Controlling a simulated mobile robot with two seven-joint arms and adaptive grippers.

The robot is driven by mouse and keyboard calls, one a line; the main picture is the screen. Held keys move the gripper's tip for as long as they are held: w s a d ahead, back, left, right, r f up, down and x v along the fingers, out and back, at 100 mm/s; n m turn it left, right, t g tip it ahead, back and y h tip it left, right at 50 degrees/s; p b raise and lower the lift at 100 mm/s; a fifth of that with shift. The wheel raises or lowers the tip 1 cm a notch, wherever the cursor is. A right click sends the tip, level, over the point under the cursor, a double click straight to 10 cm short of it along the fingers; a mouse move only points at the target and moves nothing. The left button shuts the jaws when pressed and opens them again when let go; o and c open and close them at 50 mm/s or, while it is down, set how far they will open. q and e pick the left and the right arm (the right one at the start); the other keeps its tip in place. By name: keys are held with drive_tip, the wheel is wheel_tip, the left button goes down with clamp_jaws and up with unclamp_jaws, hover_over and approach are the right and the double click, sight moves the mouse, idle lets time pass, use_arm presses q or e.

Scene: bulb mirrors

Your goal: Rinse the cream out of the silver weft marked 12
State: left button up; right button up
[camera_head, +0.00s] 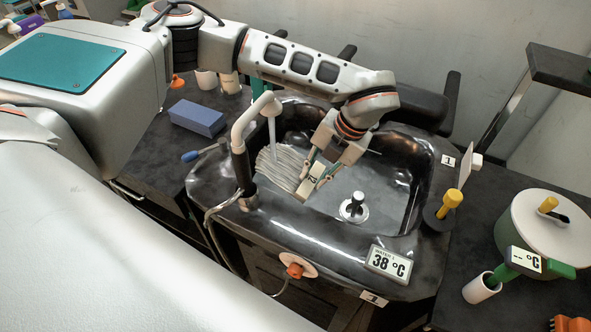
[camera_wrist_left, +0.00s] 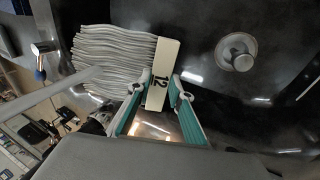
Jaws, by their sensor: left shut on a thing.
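The silver weft (camera_head: 280,162) is a bundle of grey-white strands with a pale tab marked 12 (camera_head: 312,178). My left gripper (camera_head: 318,181) is shut on this tab and holds the weft inside the dark basin (camera_head: 400,205). In the left wrist view, the strands (camera_wrist_left: 112,60) fan out left from the tab (camera_wrist_left: 160,75), between my fingers (camera_wrist_left: 160,96). A pale stream (camera_head: 272,138) drops from the curved spout (camera_head: 262,105) onto the strands. I cannot make out any cream on the strands that show; their underside is hidden. My right gripper is out of view.
A drain plug (camera_head: 354,207) stands in the basin. A display reading 38 °C (camera_head: 390,263) sits on the front rim, near an orange knob (camera_head: 295,271). A blue block (camera_head: 197,118) lies left, and a white lidded pot (camera_head: 545,230) stands right.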

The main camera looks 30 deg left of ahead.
use_arm(q)
drive_tip(key=shift+s, duration=0.25)
drive_tip(key=shift+w, duration=0.5)
drive_tip(key=shift+s, duration=0.2)
drive_tip(key=shift+s+b, duration=0.25)
drive_tip(key=shift+b, duration=0.05)
idle(0.3)
drive_tip(key=shift+w, duration=0.45)
drive_tip(key=shift+s, duration=0.25)
drive_tip(key=shift+s, duration=0.2)
